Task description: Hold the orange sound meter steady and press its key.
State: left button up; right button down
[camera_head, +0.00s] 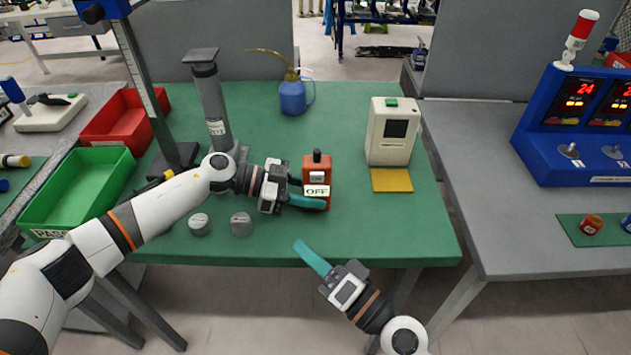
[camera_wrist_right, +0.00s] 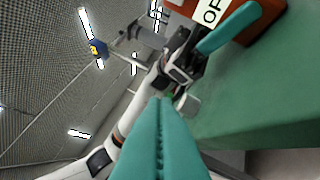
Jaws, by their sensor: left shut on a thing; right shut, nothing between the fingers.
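The orange sound meter (camera_head: 316,170) stands upright on the green table, with a dark knob on top and a white label reading "OFF" on its front. My left gripper (camera_head: 298,192) is shut on the meter from its left side. A small grey patch above the label may be its key or screen; I cannot tell which. In the right wrist view the closed teal fingers (camera_wrist_right: 160,135) fill the bottom, and part of the meter (camera_wrist_right: 246,32) shows at the top.
On the green table (camera_head: 350,235) stand a cream device (camera_head: 391,135) with a yellow pad, a blue oil can (camera_head: 293,97), a grey column (camera_head: 212,105), two grey weights (camera_head: 241,224), and red (camera_head: 115,118) and green (camera_head: 75,190) bins. The front right of the table is clear.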

notch_tip(320, 180, up, 3)
jog(key=d+t, duration=0.1)
jog(key=d, duration=0.1)
send_near(310, 178)
jog(key=shift+t, duration=0.3)
jog(key=shift+s+a+x, duration=0.1)
jog(key=shift+a+x, duration=0.05)
jog(key=shift+x, duration=1.3)
jog(key=shift+s+a+x, duration=0.15)
jog(key=shift+x, duration=1.3)
jog(key=shift+w, duration=0.4)
jog(key=shift+s, duration=0.45)
